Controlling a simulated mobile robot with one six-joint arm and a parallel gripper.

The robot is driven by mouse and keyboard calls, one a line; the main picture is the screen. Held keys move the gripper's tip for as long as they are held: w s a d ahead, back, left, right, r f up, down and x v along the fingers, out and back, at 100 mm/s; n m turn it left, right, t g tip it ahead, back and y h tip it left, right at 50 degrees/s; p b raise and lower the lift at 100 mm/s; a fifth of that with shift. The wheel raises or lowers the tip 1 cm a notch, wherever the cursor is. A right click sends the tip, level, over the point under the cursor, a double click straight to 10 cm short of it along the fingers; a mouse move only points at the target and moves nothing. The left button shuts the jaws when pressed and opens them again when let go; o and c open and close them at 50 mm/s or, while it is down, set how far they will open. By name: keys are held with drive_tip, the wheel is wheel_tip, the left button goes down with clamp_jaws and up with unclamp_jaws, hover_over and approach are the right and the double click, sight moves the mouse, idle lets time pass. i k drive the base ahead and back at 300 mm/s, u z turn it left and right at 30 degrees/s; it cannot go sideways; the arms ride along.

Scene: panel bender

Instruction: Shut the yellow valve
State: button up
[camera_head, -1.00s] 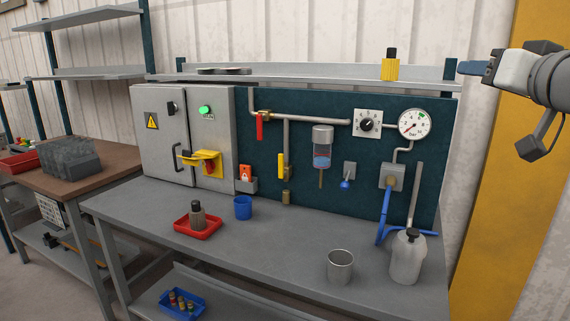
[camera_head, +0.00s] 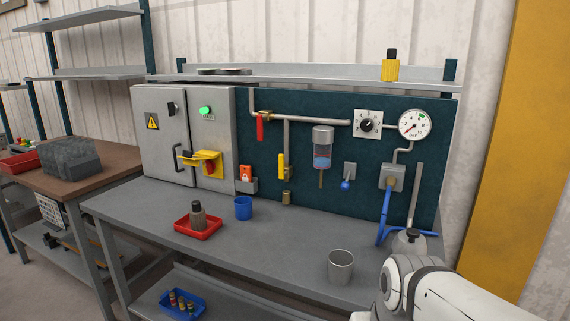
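The yellow valve has a yellow lever (camera_head: 281,166) on the dark green back panel, low on a thin vertical pipe (camera_head: 286,138). The lever stands upright, in line with the pipe. A short brass outlet (camera_head: 286,198) sits below it. My gripper is out of view.
A red-handled valve (camera_head: 260,127) hangs up and left of the yellow one. A clear filter bowl (camera_head: 322,148) is close on its right. A blue cup (camera_head: 243,208), a red tray (camera_head: 213,228) and a metal cup (camera_head: 340,268) stand on the bench. The bench between them is clear.

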sight(283, 173)
drive_tip(key=z, duration=0.1)
drive_tip(key=k, duration=0.55)
drive_tip(key=u, duration=1.85)
drive_tip(key=i, duration=0.8)
drive_tip(key=z, duration=1.8)
drive_tip(key=i, duration=0.85)
